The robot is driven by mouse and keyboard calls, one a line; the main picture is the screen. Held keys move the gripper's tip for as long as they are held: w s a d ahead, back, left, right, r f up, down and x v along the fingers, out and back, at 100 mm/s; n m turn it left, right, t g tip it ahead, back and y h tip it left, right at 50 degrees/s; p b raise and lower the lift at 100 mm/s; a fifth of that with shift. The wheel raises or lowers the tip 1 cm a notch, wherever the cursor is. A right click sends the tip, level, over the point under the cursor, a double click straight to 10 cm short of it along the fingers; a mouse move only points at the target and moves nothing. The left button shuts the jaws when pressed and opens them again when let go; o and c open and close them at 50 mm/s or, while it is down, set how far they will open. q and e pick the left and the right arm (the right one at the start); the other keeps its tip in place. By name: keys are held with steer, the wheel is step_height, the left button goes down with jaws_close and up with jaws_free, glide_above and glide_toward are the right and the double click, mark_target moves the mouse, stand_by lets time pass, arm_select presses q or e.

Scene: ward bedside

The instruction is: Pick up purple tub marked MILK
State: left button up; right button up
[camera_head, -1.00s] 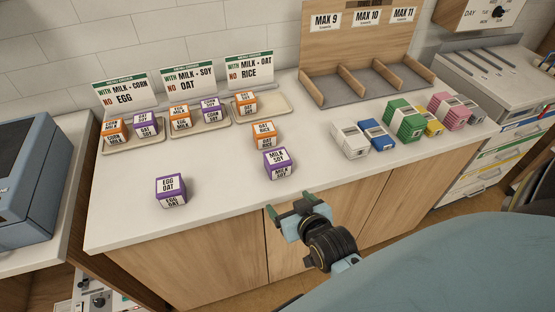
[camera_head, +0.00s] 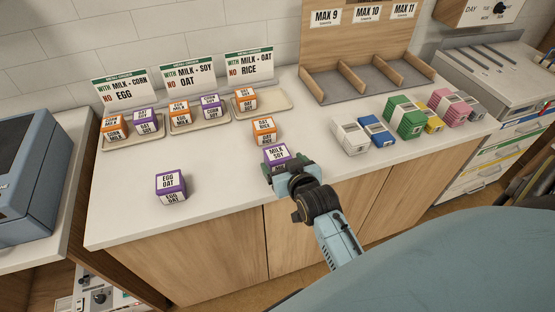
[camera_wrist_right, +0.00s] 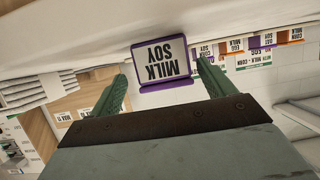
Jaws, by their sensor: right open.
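The purple tub marked MILK SOY (camera_head: 277,153) stands on the white counter, its lower part hidden behind my right gripper (camera_head: 288,168) in the head view. In the right wrist view the tub (camera_wrist_right: 166,62) shows upside down, ahead of and between the two green fingers of the gripper (camera_wrist_right: 168,88). The fingers are apart and I see no grip on the tub. Another purple tub, marked EGG OAT (camera_head: 170,187), stands at the front left of the counter. My left gripper is not in view.
An orange tub marked OAT RICE (camera_head: 264,131) stands just behind the MILK SOY tub. Three trays with signs line the back, including the right tray (camera_head: 277,101). Coloured packs (camera_head: 404,118) stand at right before a wooden divider (camera_head: 340,85). The front left counter is mostly clear.

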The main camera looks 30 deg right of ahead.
mark_target(277, 160)
steer(key=x, duration=0.4)
steer(key=shift+a+f, duration=0.2)
steer(key=shift+a, duration=0.05)
steer(key=shift+c, duration=0.3)
steer(key=c, duration=1.1)
